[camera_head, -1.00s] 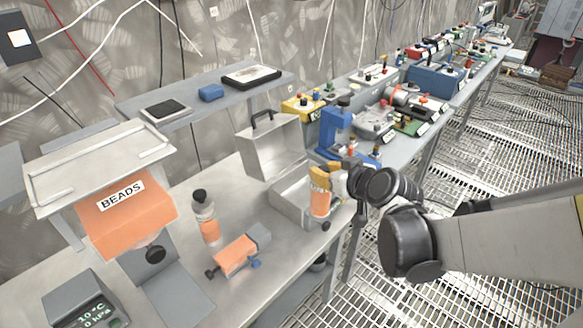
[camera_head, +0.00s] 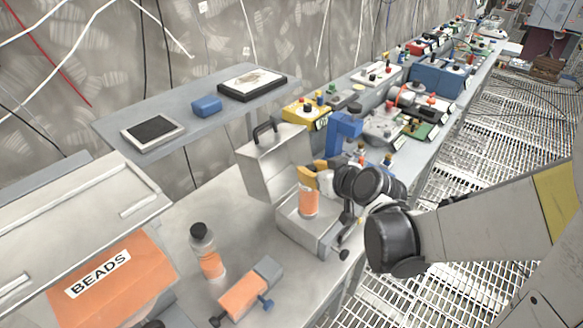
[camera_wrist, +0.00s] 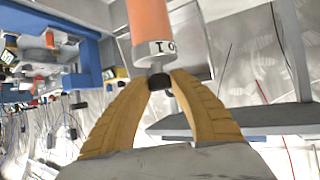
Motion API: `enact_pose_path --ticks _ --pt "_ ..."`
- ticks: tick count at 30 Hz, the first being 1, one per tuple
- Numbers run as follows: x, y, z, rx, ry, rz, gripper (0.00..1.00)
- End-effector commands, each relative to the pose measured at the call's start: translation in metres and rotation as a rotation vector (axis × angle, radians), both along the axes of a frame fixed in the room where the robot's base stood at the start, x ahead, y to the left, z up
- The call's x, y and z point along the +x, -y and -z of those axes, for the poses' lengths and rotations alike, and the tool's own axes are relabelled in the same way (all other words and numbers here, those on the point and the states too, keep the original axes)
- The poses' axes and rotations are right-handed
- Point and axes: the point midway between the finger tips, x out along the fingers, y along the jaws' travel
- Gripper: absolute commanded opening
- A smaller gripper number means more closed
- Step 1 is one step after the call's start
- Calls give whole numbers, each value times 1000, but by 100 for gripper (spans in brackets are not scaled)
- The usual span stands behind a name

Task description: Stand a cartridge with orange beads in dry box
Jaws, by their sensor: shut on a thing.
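My gripper (camera_head: 314,172) is shut on a cartridge with an orange body (camera_head: 308,201), held roughly upright at the dry box. In the wrist view the yellow fingertips (camera_wrist: 160,80) close on its black end, and its orange body (camera_wrist: 150,20) runs out of the top. The dry box (camera_head: 328,236) is a grey metal case with its lid (camera_head: 268,170) standing open behind. The cartridge's lower end is at the box opening; I cannot tell whether it touches the floor. Another orange cartridge with a black cap (camera_head: 207,254) stands on the bench to the left.
An orange and grey device with knobs (camera_head: 245,292) lies on the bench in front of the box. The orange BEADS hopper (camera_head: 110,285) is at the lower left. A blue stand (camera_head: 340,132) and yellow box (camera_head: 305,110) are close behind the dry box. A raised shelf (camera_head: 160,145) runs along the wall.

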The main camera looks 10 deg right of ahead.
Motion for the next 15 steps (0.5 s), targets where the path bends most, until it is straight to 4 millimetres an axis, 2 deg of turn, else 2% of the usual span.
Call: enact_pose_path --ticks 1,3,8,15 --pt "1 0 16 0 1 0 0" --pt "0 0 26 0 1 0 0" --pt "0 0 38 0 1 0 0" --pt "1 0 71 0 1 0 0"
